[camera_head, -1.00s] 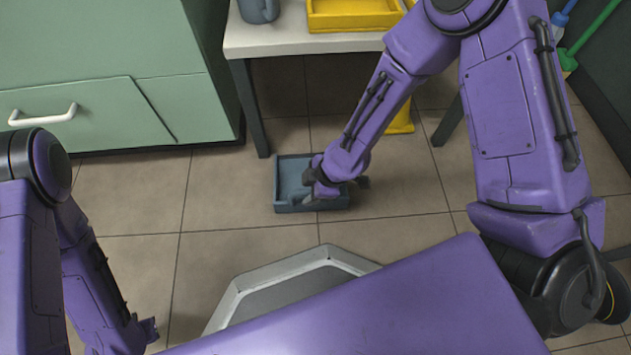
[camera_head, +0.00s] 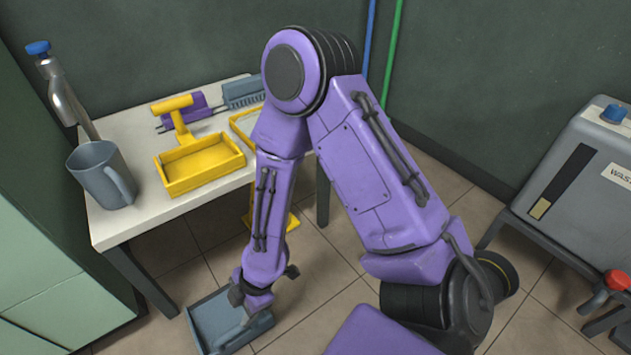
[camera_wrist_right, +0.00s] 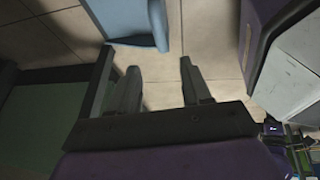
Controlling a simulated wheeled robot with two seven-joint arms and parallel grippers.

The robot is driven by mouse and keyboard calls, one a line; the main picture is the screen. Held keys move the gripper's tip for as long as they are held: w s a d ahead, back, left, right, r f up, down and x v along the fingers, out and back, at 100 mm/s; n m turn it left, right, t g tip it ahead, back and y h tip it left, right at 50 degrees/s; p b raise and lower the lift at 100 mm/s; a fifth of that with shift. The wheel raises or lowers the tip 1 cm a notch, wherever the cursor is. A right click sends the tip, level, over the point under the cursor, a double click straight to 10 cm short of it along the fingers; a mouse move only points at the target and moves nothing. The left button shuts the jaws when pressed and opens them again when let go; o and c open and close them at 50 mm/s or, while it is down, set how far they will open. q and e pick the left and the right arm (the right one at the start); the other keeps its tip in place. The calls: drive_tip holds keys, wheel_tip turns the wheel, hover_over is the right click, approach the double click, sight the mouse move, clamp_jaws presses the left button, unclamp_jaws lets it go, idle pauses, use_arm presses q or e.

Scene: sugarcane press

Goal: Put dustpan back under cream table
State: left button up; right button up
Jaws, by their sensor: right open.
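A blue-grey dustpan (camera_head: 207,315) lies on the tiled floor, in front of the cream table (camera_head: 120,228) and apart from its legs. In the head view my right gripper (camera_head: 264,284) is low over the dustpan's right side and covers part of it. The right wrist view shows the gripper (camera_wrist_right: 160,75) open, with bare floor between its fingers. My left gripper is out of view.
The cream table carries a yellow dustpan (camera_head: 200,165), a grey jug (camera_head: 102,178) and brushes (camera_head: 243,92). A yellow object (camera_head: 288,222) stands under it. Green cabinets (camera_head: 45,240) are left; a grey bin (camera_head: 588,165) on a stand is right.

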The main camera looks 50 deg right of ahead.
drive_tip(key=s+d+f+m+g+h, duration=0.2)
drive_tip(key=s+d+f+m, duration=0.2)
drive_tip(key=s+d+m, duration=0.3)
drive_tip(key=s+d+f+m+g+h, duration=0.2)
drive_tip(key=s+d+f+m, duration=0.3)
drive_tip(key=s+m, duration=0.5)
drive_tip(key=s+d+h, duration=0.1)
drive_tip(key=s+d, duration=0.1)
drive_tip(key=s, duration=0.3)
drive_tip(key=shift+f+g, duration=0.2)
drive_tip(key=shift+g, duration=0.1)
drive_tip(key=shift+a, duration=0.1)
